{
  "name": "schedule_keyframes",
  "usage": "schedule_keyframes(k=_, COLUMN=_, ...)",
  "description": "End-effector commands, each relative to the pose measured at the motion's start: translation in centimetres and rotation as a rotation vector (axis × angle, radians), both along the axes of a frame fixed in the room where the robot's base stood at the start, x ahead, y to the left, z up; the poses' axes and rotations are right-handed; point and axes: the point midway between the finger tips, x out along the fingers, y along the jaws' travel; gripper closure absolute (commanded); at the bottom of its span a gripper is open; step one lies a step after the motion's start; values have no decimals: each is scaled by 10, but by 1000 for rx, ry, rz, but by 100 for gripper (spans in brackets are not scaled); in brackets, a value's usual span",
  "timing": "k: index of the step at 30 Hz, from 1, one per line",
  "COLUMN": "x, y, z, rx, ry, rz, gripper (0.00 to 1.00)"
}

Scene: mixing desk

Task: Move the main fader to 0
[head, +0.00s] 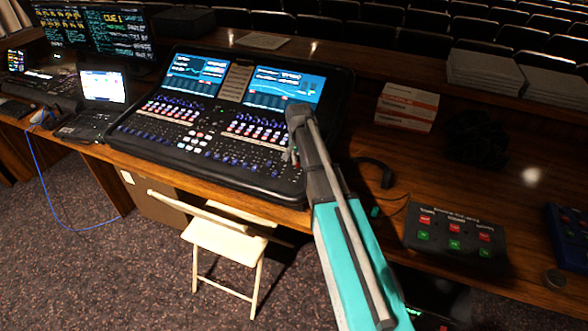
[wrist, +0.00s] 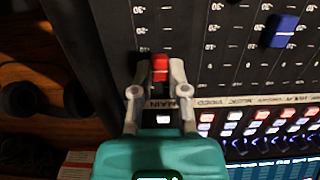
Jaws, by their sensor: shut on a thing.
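The mixing desk (head: 225,125) stands on the wooden table, with its screens lit. In the wrist view, the main fader's red cap (wrist: 160,65) is just above the "MAIN" label (wrist: 160,104), near the label end of its scale. My gripper (wrist: 160,70) is shut on the red cap, one fingertip on each side. Scale marks (wrist: 139,30) show beside the track, above and left of the cap, but the cap's exact value is not readable. In the head view, my gripper (head: 293,153) is at the desk's right side, and the cap is largely hidden.
A blue fader cap (wrist: 281,30) and lit buttons (wrist: 250,125) are right of my gripper in the wrist view. A headset (head: 378,172) lies right of the desk. A button box (head: 455,240) and stacked boxes (head: 407,105) are farther right; a laptop (head: 100,95) is left.

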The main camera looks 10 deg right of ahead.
Motion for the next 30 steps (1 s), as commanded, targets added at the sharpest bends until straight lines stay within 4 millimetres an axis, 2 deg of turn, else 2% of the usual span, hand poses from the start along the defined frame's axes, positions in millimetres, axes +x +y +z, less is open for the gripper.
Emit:
schedule_keyframes(k=2, x=5, y=-4, z=1, rx=0, ry=0, rz=-1, gripper=100)
schedule_keyframes(k=10, x=4, y=-4, z=0, rx=-1, ry=1, rz=0, gripper=100)
schedule_keyframes(k=11, x=4, y=-4, z=0, rx=-1, ry=1, rz=0, gripper=78)
schedule_keyframes(k=15, x=4, y=-3, z=0, rx=-1, ry=1, rz=1, gripper=52)
schedule_keyframes(k=17, x=4, y=-3, z=0, rx=-1, ry=1, rz=1, gripper=44)
schedule_keyframes(k=30, x=2, y=-2, z=0, rx=0, ry=0, rz=2, gripper=44)
